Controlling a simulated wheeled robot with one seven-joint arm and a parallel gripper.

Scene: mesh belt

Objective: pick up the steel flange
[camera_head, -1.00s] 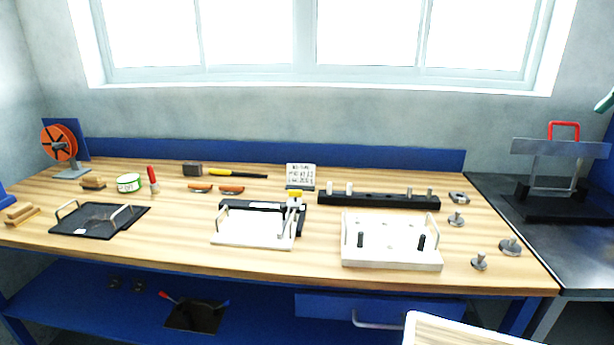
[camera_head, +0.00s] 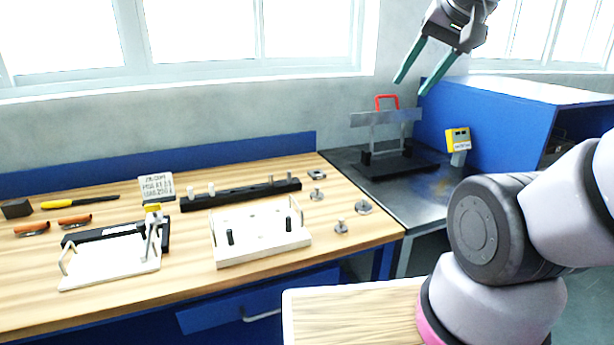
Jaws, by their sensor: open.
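Small steel parts lie at the right end of the wooden bench. Three are round discs with a raised stub, flange-like: a back one (camera_head: 316,193), a wider one to its right (camera_head: 363,207) and a front one (camera_head: 341,227). A flat ring-like steel piece (camera_head: 317,174) lies behind them. I cannot tell which of them is the steel flange.
A white fixture plate with handles and black pegs (camera_head: 262,242) stands left of the discs. A black bar with pins (camera_head: 240,195) lies behind it. A dark side table (camera_head: 430,199) to the right holds a stand with a red handle (camera_head: 387,100). A wooden top (camera_head: 350,315) is nearest.

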